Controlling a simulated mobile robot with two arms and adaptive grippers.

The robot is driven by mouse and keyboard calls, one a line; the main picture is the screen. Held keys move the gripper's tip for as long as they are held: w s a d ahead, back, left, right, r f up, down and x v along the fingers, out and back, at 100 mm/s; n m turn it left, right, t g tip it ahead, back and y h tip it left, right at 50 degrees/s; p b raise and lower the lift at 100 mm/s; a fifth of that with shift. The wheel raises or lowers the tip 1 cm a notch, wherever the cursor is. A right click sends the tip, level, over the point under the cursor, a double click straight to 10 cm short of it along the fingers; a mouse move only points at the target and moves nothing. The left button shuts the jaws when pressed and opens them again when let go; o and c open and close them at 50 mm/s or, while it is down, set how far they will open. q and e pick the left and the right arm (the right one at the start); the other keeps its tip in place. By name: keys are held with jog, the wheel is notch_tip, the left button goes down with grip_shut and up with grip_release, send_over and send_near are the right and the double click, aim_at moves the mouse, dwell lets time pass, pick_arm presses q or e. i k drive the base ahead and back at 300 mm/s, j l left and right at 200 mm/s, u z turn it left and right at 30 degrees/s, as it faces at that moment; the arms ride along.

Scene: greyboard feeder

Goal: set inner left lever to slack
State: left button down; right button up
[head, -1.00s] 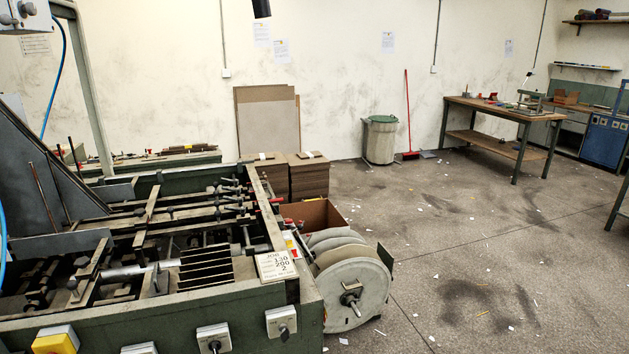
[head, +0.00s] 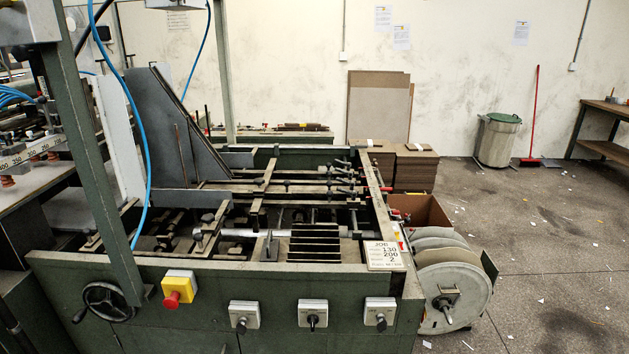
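The green-framed feeder machine (head: 220,272) fills the middle of the head view, its bed of rails and bars open from above. Several small dark levers or clamps (head: 343,180) sit along the right part of the bed, near the right side rail. They are small and crowded, so I cannot tell which is the inner left lever or how it is set. Small red parts show beside the right rail (head: 374,196). Neither of my grippers is in view.
The front panel carries a handwheel (head: 108,302), a red stop button (head: 172,299) and rotary switches (head: 313,315). A job card (head: 384,254) lies at the front right corner. Reels (head: 450,290) stand to the right, with board stacks (head: 414,170) behind. Floor at right is mostly clear.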

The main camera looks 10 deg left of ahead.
aim_at(351, 183)
jog(key=k, duration=0.65)
jog(key=u, duration=2)
jog(key=l, duration=2.2)
jog(key=k+l, duration=0.15)
jog(key=l, duration=4.25)
jog(key=i+j, duration=0.25)
jog(key=j, duration=0.1)
